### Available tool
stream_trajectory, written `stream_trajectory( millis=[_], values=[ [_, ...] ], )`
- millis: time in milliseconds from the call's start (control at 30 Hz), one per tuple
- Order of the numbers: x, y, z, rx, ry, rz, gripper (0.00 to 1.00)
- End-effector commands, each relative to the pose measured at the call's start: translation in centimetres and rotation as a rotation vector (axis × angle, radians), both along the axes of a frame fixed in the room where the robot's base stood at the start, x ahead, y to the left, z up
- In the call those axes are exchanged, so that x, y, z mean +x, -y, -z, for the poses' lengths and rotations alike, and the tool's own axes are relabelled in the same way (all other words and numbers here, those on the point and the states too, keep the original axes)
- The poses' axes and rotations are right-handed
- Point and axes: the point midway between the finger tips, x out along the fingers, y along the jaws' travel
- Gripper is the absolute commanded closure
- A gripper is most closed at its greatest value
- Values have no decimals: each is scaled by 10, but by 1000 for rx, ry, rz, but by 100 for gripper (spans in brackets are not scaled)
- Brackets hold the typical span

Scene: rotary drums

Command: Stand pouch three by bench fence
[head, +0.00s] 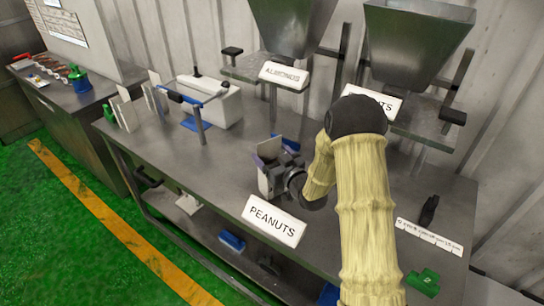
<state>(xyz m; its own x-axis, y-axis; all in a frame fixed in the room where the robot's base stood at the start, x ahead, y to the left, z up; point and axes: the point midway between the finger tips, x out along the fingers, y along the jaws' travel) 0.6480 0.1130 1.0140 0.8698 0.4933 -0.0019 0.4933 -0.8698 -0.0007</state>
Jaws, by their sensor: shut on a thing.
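My gripper (273,172) is at the middle of the steel bench, low over its top, behind the PEANUTS sign. I cannot clearly pick out the bench fence; a blue-topped rail on posts (201,128) stands near the pouches.
A white sealer-like box (215,105) stands behind the rail. Hoppers (420,40) with name signs (284,75) line the back. A PEANUTS sign (274,220) is at the front edge. A ruler strip (429,236) and green block (424,281) lie right. Bench left of my gripper is clear.

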Motion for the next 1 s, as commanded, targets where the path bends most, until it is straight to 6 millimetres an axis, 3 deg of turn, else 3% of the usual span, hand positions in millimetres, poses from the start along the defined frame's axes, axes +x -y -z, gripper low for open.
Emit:
stream_trajectory(
  millis=[100, 533, 567, 600, 633, 1000],
  values=[
    [0, -1, 10, 2, 1, -1, 78],
    [0, -2, 15, 1, 4, -2, 78],
    [-1, -2, 15, 0, 1, -3, 12],
    [-1, -2, 14, 0, 1, -3, 5],
    [-1, -2, 14, 1, 1, -4, 0],
    [0, 0, 10, 0, 1, 0, 0]
  ],
)
